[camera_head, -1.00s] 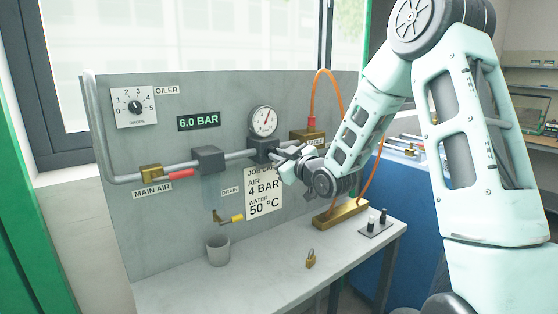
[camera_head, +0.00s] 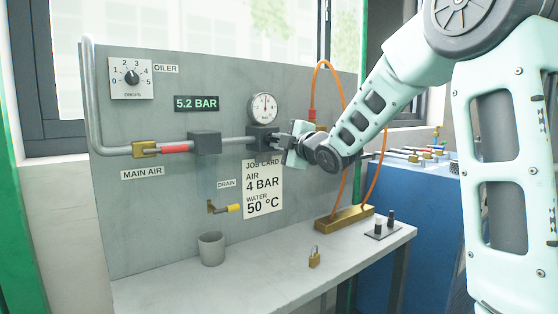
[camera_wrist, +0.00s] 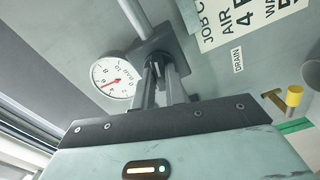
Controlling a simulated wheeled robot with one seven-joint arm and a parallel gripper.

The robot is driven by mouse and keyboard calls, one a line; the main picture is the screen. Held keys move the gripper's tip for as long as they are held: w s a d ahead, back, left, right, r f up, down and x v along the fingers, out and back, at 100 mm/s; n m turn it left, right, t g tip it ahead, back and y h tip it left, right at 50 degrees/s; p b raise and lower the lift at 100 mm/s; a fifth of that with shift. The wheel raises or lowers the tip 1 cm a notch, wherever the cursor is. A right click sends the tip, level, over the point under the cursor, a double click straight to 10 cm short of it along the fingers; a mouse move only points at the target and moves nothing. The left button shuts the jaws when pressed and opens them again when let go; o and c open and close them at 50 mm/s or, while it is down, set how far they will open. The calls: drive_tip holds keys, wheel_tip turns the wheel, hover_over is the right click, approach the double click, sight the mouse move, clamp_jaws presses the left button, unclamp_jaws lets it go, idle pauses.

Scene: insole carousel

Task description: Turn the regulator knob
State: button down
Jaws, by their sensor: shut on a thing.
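The regulator (camera_head: 262,136) is a dark block on the grey pipe, under a round white gauge (camera_head: 263,107). In the wrist view the gauge (camera_wrist: 113,77) is left of my fingers, with a red needle. My gripper (camera_head: 283,146) reaches the regulator from the right. In the wrist view my gripper (camera_wrist: 160,66) is shut on the regulator's knob, which is mostly hidden between the fingers. A green-lit display (camera_head: 196,103) reads 5.2 BAR. The job card (camera_head: 262,188) reads AIR 4 BAR and WATER 50 °C.
Left on the panel are an oiler dial (camera_head: 131,78) and the main air valve (camera_head: 146,149). Below are a yellow-handled drain valve (camera_head: 228,208), a grey cup (camera_head: 211,248) and a padlock (camera_head: 314,257). An orange hose (camera_head: 315,85) loops close to my arm.

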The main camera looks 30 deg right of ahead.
drive_tip(key=n+b, duration=0.1)
drive_tip(key=b, duration=0.1)
drive_tip(key=n+b, duration=0.2)
drive_tip(key=shift+f+n+b, duration=0.25)
drive_tip(key=shift+n+b, duration=0.05)
drive_tip(key=shift+b, duration=0.05)
drive_tip(key=shift+r+n+b, duration=0.1)
drive_tip(key=shift+n+b, duration=0.4)
drive_tip(key=shift+b, duration=0.1)
drive_tip(key=shift+r, duration=0.1)
drive_tip(key=c, duration=1.4)
unclamp_jaws()
drive_tip(key=shift+c, duration=0.2)
drive_tip(key=shift+s, duration=0.1)
drive_tip(key=s+p, duration=0.6)
drive_tip(key=s, duration=1.1)
drive_tip(key=shift+d+p, duration=0.25)
drive_tip(key=shift+p, duration=0.1)
